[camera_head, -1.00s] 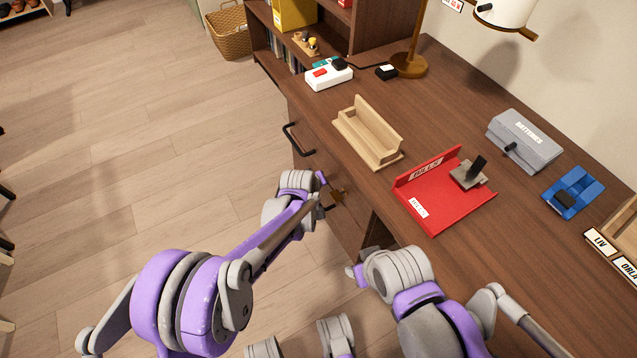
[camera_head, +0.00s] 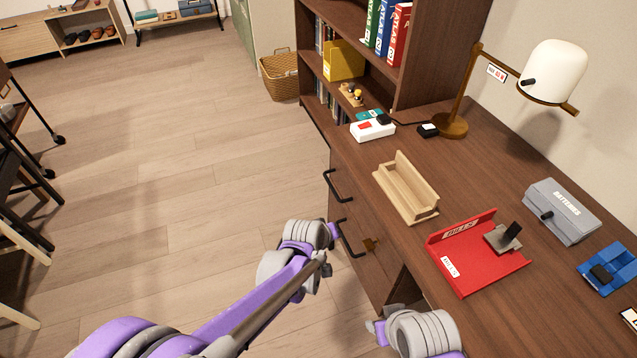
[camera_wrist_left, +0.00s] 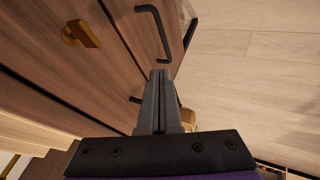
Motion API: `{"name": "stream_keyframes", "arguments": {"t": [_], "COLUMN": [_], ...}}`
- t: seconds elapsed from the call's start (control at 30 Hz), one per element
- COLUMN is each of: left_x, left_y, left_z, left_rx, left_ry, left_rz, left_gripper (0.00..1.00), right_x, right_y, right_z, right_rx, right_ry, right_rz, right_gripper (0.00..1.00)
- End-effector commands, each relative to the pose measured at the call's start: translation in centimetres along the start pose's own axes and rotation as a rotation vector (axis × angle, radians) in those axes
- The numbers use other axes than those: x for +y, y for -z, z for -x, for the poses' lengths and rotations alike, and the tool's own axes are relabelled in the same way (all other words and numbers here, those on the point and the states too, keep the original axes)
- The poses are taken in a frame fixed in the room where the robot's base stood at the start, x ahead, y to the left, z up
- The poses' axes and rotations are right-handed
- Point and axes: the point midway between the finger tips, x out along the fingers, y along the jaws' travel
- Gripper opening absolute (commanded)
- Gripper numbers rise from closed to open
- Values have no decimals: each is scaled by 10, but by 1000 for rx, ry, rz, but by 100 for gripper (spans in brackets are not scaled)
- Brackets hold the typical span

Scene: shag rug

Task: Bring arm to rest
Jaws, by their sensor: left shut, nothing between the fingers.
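My left arm (camera_head: 255,300) reaches in from the lower left, beside the front of the brown desk (camera_head: 470,150). Its fingertips are hard to make out in the head view. In the left wrist view my left gripper (camera_wrist_left: 160,75) is shut and empty, its tips close to a black drawer handle (camera_wrist_left: 155,30); I cannot tell whether they touch. A brass key-like piece (camera_wrist_left: 80,35) sits on the drawer front, left of the fingers. Part of my right arm (camera_head: 425,332) shows at the bottom, by the desk's front edge; its gripper is not visible.
On the desk are a wooden holder (camera_head: 405,190), a red tray (camera_head: 475,262), a grey batteries box (camera_head: 562,212), a blue tray (camera_head: 608,268), a white device (camera_head: 372,130) and a lamp (camera_head: 555,72). Open wooden floor (camera_head: 190,170) lies left; chairs stand at the far left edge.

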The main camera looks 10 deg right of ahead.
Motion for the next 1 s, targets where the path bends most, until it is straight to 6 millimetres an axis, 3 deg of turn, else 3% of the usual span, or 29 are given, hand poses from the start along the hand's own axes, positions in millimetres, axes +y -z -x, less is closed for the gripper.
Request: {"name": "stream_keyframes", "arguments": {"t": [0.2, 0.33, 0.47, 0.63, 0.8, 1.0], "left_x": [-2, -20, -58, -116, -168, -210], "left_y": [1, 4, 5, -13, -51, -100], "left_z": [2, 26, 77, 151, 213, 258], "left_rx": [0, 3, 4, -6, -27, -56], "left_ry": [3, 29, 87, 176, 262, 337], "left_rz": [0, -10, -34, -74, -110, -141], "left_gripper": [0, 0, 0, 0, 0, 0], "right_x": [0, 0, 0, 0, 0, 0], "right_y": [0, 0, 0, 0, 0, 0], "right_z": [0, 0, 0, 0, 0, 0], "right_rx": [0, 0, 0, 0, 0, 0], "right_ry": [0, 0, 0, 0, 0, 0], "right_rz": [0, 0, 0, 0, 0, 0], "right_gripper": [50, 50, 50, 50, 50, 50]}}
